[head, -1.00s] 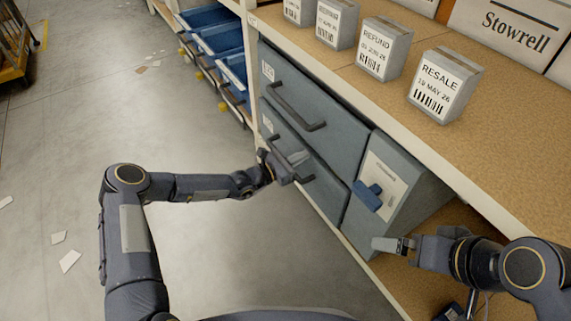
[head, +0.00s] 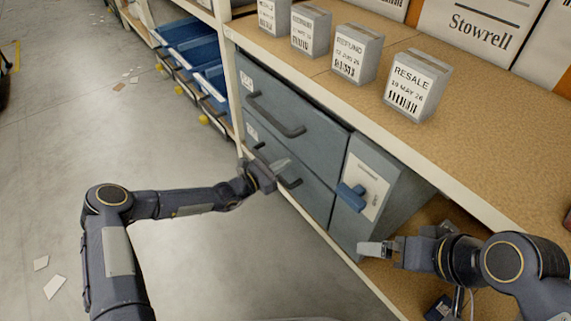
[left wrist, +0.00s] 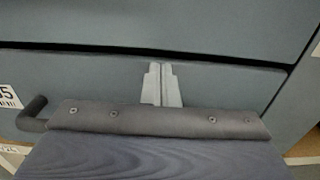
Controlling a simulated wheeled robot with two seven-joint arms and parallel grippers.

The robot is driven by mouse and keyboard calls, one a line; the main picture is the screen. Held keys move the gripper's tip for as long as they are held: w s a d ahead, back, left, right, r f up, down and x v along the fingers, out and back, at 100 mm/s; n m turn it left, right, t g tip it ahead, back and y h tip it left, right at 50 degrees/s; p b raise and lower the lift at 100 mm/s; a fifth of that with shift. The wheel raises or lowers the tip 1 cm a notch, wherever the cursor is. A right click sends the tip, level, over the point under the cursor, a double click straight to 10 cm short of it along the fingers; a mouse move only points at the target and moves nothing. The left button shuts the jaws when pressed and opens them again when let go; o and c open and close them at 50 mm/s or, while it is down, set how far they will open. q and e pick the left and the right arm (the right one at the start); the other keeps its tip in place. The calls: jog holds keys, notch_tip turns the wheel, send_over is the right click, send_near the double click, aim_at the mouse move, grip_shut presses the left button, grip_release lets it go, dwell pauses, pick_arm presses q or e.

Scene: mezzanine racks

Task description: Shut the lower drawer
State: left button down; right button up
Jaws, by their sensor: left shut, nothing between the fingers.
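The lower drawer (head: 317,196) is grey-blue with a dark bar handle (head: 290,184) and sits under the upper drawer (head: 318,146). Its front looks about level with the upper one; a dark seam runs between them in the left wrist view, and I cannot tell whether a small gap remains. My left gripper (head: 281,165) is shut and empty at the lower drawer's front, hiding part of the handle. In the left wrist view its pale fingertips (left wrist: 162,84) are together in front of the lower drawer face (left wrist: 100,80), right of the handle (left wrist: 32,112). My right gripper (head: 376,248) is near the bottom shelf.
A grey cabinet with a blue handle (head: 352,197) stands right of the drawers. Labelled boxes, including a resale box (head: 412,88), line the wooden shelf top (head: 480,130). Blue bins (head: 195,50) stand at the back left. The floor (head: 60,150) on the left is mostly clear.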

pick_arm(q)
jog(key=p+v, duration=0.3)
jog(key=v, duration=0.8)
jog(key=s+a+r+m+g+y, duration=0.35)
jog(key=s+r+m+g, duration=0.45)
jog(key=s+r+m, duration=0.75)
jog(key=s+a+r+m+t+y, duration=0.2)
jog(key=s+a+r+m+y, duration=0.25)
jog(key=s, duration=0.45)
jog(key=s+a+r+m+t+y, duration=0.2)
jog(key=s+a+r+m+y, duration=0.15)
jog(key=s+a, duration=0.45)
notch_tip(320, 180, up, 28)
jog(key=s+d+p, duration=0.1)
jog(key=s+p, duration=0.1)
jog(key=p, duration=2.5)
jog(key=shift+d+p, duration=0.2)
jog(key=shift+p, duration=0.2)
pick_arm(e)
notch_tip(320, 180, up, 31)
jog(key=shift+s+a, duration=0.35)
pick_arm(q)
jog(key=shift+n, duration=0.25)
pick_arm(e)
jog(key=shift+c, duration=0.2)
